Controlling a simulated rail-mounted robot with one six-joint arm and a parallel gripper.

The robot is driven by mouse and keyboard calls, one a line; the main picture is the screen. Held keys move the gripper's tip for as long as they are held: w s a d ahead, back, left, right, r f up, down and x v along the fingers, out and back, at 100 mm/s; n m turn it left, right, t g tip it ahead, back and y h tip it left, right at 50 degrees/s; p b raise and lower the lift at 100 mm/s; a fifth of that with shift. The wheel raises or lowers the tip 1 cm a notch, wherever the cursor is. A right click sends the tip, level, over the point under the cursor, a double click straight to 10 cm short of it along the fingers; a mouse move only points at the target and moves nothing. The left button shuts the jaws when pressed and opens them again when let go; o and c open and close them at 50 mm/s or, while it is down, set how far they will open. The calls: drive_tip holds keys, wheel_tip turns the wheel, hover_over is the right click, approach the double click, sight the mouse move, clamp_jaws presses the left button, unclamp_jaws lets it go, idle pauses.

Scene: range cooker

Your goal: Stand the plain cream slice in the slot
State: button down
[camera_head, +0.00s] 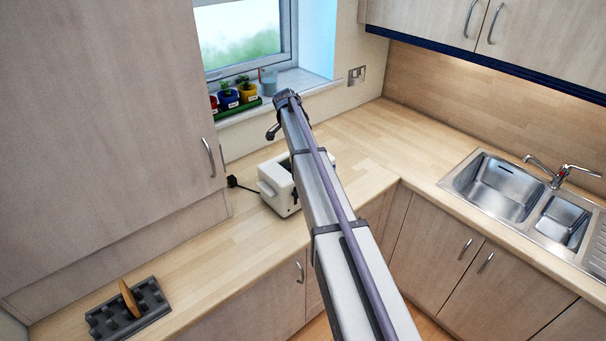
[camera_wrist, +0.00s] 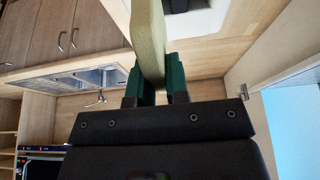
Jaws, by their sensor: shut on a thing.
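In the wrist view my gripper (camera_wrist: 158,82), with green finger pads, is shut on a plain cream slice (camera_wrist: 148,36). The slice extends beyond the fingertips, seen nearly edge-on. A white toaster (camera_wrist: 204,24) shows beyond it, and the slice looks apart from it. In the head view the white toaster (camera_head: 271,188) stands on the counter, partly hidden behind my arm, so its slots are mostly covered. My gripper and the slice are hidden in that view. A dark slotted rack (camera_head: 155,303) at lower left holds a brown slice (camera_head: 129,298) upright.
The wooden counter (camera_head: 215,248) is clear between rack and toaster. A black plug and cord (camera_head: 233,182) lie left of the toaster. Small potted plants (camera_head: 229,97) stand on the windowsill. A steel sink (camera_head: 492,190) with a tap is at right. Tall cupboards flank the left.

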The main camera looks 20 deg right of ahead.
drive_tip(key=f+b, duration=0.4)
drive_tip(key=f, duration=0.1)
drive_tip(key=f+b, duration=0.5)
drive_tip(key=shift+w+d+f, duration=0.1)
drive_tip(key=shift+d, duration=0.1)
drive_tip(key=shift+r, duration=0.25)
drive_tip(key=shift+f, duration=0.1)
drive_tip(key=c, duration=1.1)
unclamp_jaws()
drive_tip(key=shift+r+p, duration=0.35)
drive_tip(key=shift+p, duration=0.15)
drive_tip(key=p+v, duration=1.1)
drive_tip(key=shift+a+r, duration=0.15)
drive_tip(key=shift+r, duration=0.25)
drive_tip(key=shift+f, duration=0.15)
